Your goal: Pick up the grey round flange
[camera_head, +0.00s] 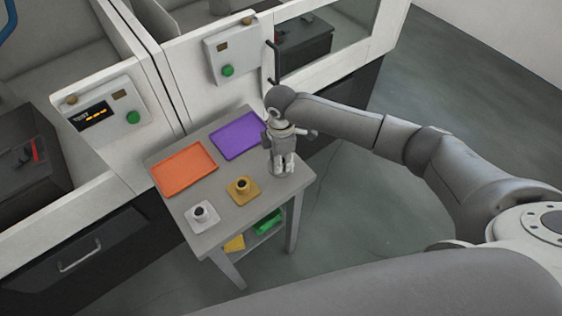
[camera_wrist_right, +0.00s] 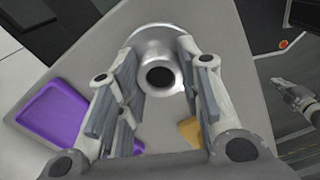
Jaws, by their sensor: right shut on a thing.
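The grey round flange (camera_wrist_right: 176,38) shows in the right wrist view as a pale metal disc with a raised hub and a dark bore. In the head view the flange (camera_head: 279,173) is at the table's right corner, mostly hidden under my right gripper (camera_head: 284,166). The right gripper points down, its fingers on both sides of the hub, shut on the flange. In the wrist view these fingers (camera_wrist_right: 158,70) flank the hub. I cannot tell whether the flange is off the tabletop. My left gripper (camera_wrist_right: 296,98) seems to show at the wrist view's right edge, its jaws unclear.
On the grey table (camera_head: 222,236) are an orange tray (camera_head: 184,168), a purple tray (camera_head: 238,136), a gold square flange (camera_head: 243,190) and a light grey square flange (camera_head: 202,216). White machines with control boxes (camera_head: 232,52) stand behind and left. Floor right of the table is clear.

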